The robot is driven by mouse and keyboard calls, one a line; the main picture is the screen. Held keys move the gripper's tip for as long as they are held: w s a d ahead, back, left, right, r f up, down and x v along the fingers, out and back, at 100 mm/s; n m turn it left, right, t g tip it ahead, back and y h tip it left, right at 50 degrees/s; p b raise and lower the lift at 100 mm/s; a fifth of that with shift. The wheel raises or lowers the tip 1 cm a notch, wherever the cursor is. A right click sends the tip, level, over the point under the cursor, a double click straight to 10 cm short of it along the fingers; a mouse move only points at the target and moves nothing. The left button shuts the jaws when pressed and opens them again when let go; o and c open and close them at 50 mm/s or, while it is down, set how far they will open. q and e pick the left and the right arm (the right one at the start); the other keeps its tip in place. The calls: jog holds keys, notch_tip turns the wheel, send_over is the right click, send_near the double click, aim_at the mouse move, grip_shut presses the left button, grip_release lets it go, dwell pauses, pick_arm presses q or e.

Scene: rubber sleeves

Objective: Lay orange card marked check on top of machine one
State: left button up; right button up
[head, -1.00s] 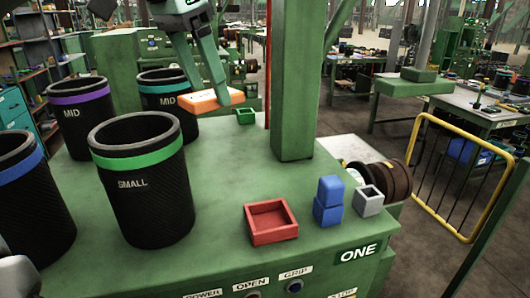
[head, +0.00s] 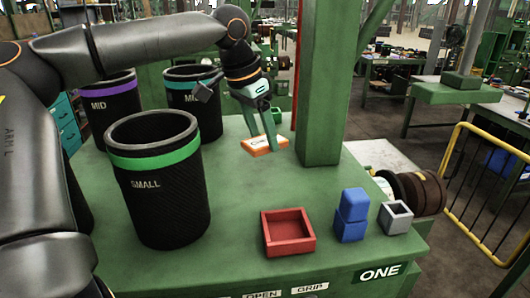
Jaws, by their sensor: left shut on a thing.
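My left gripper (head: 268,142) reaches down from above and is shut on the card. The card is level and at or very close to the surface; I cannot tell whether it touches. My right gripper is not in view.
Black sleeves stand at left, including the green-banded SMALL one (head: 158,195). A red tray (head: 287,232), stacked blue blocks (head: 352,215) and a grey hollow block (head: 395,217) are at front right. The green post (head: 322,90) rises close to the card. The middle of the top is clear.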

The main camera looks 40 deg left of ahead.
pick_arm(q)
send_over(269, 167)
jog(key=s, duration=0.1)
notch_tip(269, 167, down, 4)
jog(key=shift+a+f, duration=0.1)
jog(key=shift+a, duration=0.05)
jog(key=shift+f, duration=1.45)
jog(key=shift+f, duration=0.15)
jog(key=o, duration=1.4)
jog(key=shift+c, duration=0.2)
jog(key=shift+r, duration=0.4)
jog(key=v, duration=1.1)
jog(key=shift+s+r, duration=0.2)
jog(key=shift+r, duration=0.1)
